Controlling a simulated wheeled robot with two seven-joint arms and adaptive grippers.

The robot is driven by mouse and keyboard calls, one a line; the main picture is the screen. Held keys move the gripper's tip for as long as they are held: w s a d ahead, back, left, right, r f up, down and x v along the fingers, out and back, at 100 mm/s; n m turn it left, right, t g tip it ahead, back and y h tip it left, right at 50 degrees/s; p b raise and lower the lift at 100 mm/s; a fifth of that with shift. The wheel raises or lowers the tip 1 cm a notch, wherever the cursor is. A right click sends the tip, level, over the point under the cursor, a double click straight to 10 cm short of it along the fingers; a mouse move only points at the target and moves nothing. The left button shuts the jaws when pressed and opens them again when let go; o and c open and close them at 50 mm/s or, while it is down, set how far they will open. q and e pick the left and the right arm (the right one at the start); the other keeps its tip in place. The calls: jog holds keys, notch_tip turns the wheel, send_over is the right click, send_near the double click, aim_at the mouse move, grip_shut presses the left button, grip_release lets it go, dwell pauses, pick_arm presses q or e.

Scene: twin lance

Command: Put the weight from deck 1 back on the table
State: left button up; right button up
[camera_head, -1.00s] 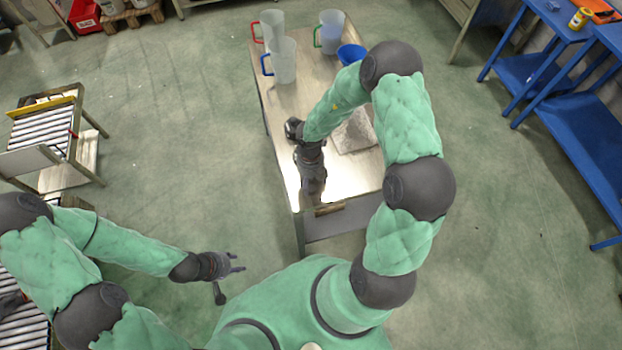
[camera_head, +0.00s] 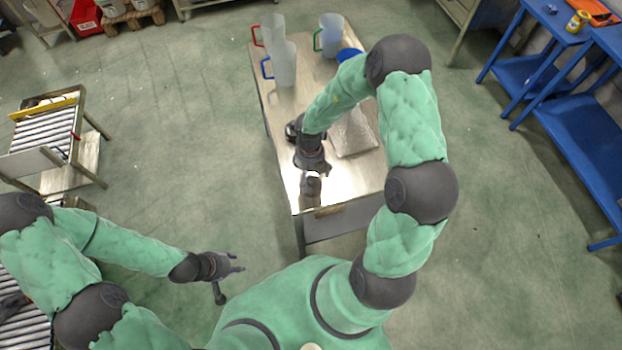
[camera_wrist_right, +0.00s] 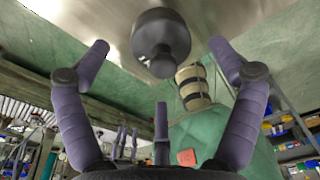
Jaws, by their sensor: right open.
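The dark weight (camera_head: 311,187) stands on the table (camera_head: 284,152) near its front edge in the head view. In the right wrist view, the weight (camera_wrist_right: 160,38) shows as a dark round body with a small knob, against the pale tabletop. My right gripper (camera_head: 318,169) is just behind the weight in the head view. In the right wrist view its fingers (camera_wrist_right: 160,85) are spread wide, and the weight is apart from them. My left gripper (camera_head: 238,263) is open and empty over the floor, left of the table. I cannot tell which thing is deck 1.
A grey flat slab (camera_head: 354,134) lies on the table right of my right gripper. Several jugs, one of them with a green handle (camera_head: 331,36), and a blue bowl (camera_head: 349,54) stand at the back. A roller stand (camera_head: 45,125) is left, blue benches (camera_head: 585,140) right.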

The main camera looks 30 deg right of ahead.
notch_tip(320, 180, up, 7)
jog(key=p, duration=0.2)
jog(key=shift+w+d, duration=0.15)
jog(key=shift+w, duration=0.2)
